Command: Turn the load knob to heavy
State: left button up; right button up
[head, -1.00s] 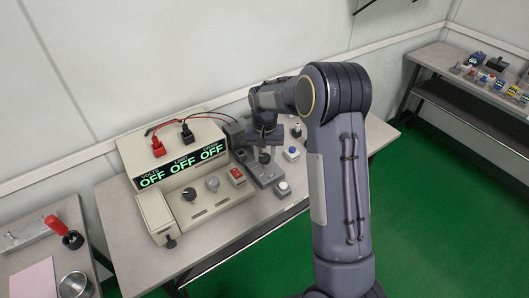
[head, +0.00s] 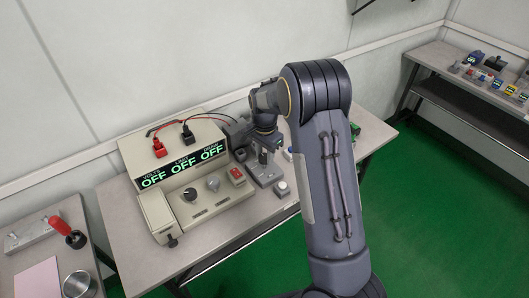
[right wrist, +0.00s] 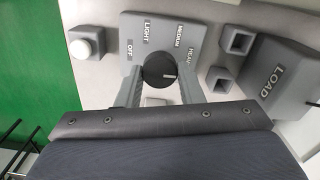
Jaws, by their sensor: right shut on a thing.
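The load knob (right wrist: 158,68) is a round black knob with a short white mark, on a grey plate (right wrist: 133,22) in the right wrist view. Labels OFF, LIGHT, MEDIUM and HEAVY curve around it; the last is partly covered. The white mark lies on the knob's right side, roughly sideways. My right gripper (right wrist: 160,84) is shut on the knob, with one finger on each side. In the head view my right gripper (head: 265,146) is over the same grey plate (head: 268,179), and the knob is mostly hidden. My left gripper is not in view.
A beige tester (head: 165,150) with three OFF displays, two dials and red and black plugs stands left of the plate. A grey block marked LOAD (right wrist: 280,80) and square sockets (right wrist: 239,41) are close by. A white button (right wrist: 84,46) is on the other side.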

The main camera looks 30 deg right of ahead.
aim_at(264, 156)
jog(key=shift+w, duration=0.1)
dwell(0.3)
jog(key=o, duration=1)
notch_tip(264, 156, up, 7)
jog(key=shift+r, duration=0.45)
